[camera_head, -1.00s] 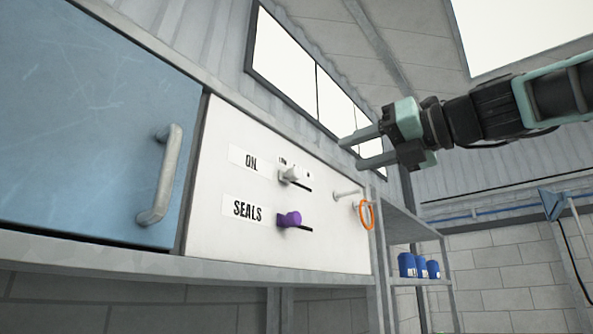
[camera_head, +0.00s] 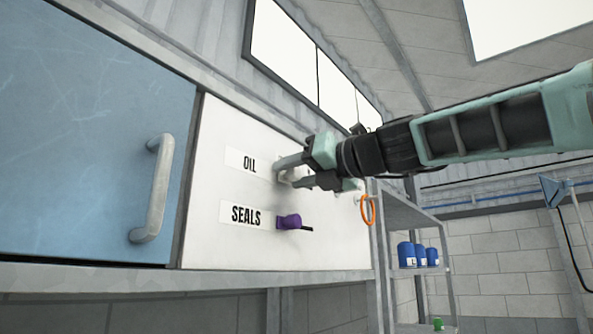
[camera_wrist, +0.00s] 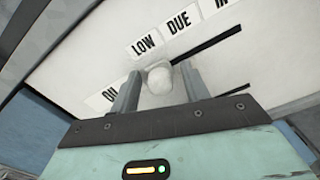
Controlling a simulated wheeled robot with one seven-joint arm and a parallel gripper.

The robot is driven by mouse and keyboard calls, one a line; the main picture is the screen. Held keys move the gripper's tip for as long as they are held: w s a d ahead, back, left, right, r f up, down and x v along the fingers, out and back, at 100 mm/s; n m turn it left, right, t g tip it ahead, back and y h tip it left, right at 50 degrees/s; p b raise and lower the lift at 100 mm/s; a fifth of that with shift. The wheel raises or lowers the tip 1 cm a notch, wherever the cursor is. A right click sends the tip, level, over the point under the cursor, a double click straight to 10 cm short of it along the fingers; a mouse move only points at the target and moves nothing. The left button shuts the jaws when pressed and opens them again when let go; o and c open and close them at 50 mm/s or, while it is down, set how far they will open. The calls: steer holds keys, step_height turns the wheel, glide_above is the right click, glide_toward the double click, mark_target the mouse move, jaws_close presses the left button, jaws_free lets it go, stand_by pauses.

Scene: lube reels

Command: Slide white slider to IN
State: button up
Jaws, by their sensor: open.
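The white slider (camera_wrist: 159,79) is a rounded knob on the white panel (camera_head: 215,180), in the row labelled OIL (camera_head: 249,163). In the wrist view it sits at the LOW label (camera_wrist: 145,44), with DUE (camera_wrist: 179,24) and a partly cut-off IN label (camera_wrist: 222,3) farther along the slot (camera_wrist: 208,45). My gripper (camera_wrist: 158,88) is open, with one finger on each side of the knob. I cannot tell whether either finger touches it. In the head view my gripper (camera_head: 285,172) is at the panel and hides most of the knob.
A purple knob (camera_head: 289,221) on its own slot sits below, by the SEALS label (camera_head: 246,214). An orange ring (camera_head: 368,210) hangs at the panel's right. A blue cabinet door with a grey handle (camera_head: 155,190) is at the left. Blue containers (camera_head: 406,255) stand on a shelf at the right.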

jaws_close()
steer(key=w+d+p, duration=0.2)
steer(key=w+d, duration=0.3)
steer(key=w, duration=0.2)
steer(key=shift+w+d, duration=0.15)
steer(key=shift+d, duration=0.25)
jaws_free()
steer(key=shift+w+d, duration=0.15)
steer(key=b+v, duration=0.6)
steer(key=v, duration=1.1)
steer(key=shift+s, duration=0.25)
